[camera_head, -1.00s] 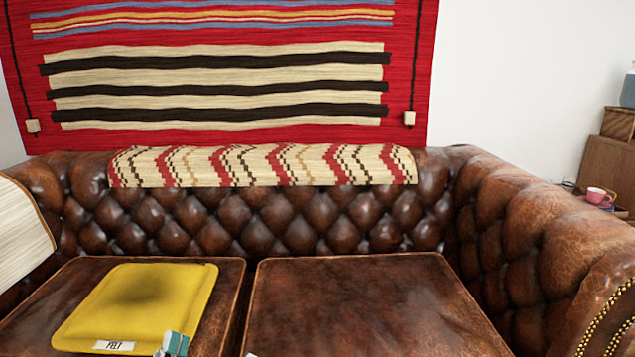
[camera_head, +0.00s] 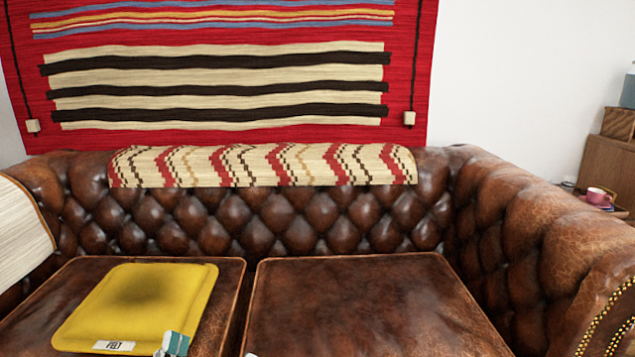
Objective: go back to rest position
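A yellow felt pad (camera_head: 140,303) with a white label reading "FELT" (camera_head: 114,346) lies flat on the left seat cushion of a brown leather sofa. A small teal and white piece (camera_head: 174,343) shows at the bottom edge, overlapping the pad's front right corner.
A patterned throw (camera_head: 262,166) lies over the tufted backrest, and the rolled arm (camera_head: 545,245) rises at right. A pink cup (camera_head: 597,196) stands beyond it. A red striped rug (camera_head: 225,130) hangs behind.

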